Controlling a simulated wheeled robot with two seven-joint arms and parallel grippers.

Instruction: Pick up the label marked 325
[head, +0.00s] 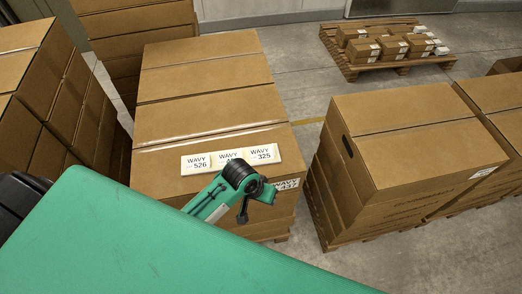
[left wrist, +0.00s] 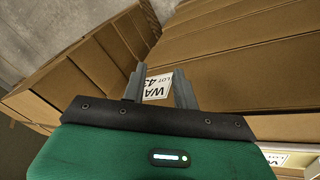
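The label marked 325 (head: 265,152) is a white card lying flat on the front of the tall box stack (head: 205,115), at the right end of a row. A label marked 526 (head: 196,163) is at the left end. The middle label (head: 226,157) is partly covered by a green and black part; I cannot tell whether that part belongs to my arm. My left gripper (left wrist: 159,88) is open in the left wrist view. A white label reading "WA", "LOT" and "43" (left wrist: 157,87) shows beyond and between its fingers, with no contact visible. My right gripper is not identifiable.
Another box stack (head: 410,150) stands to the right across a narrow gap, and more boxes (head: 40,95) stand at the left. A pallet of small cartons (head: 385,50) is at the back. My large green surface hides the lower head view.

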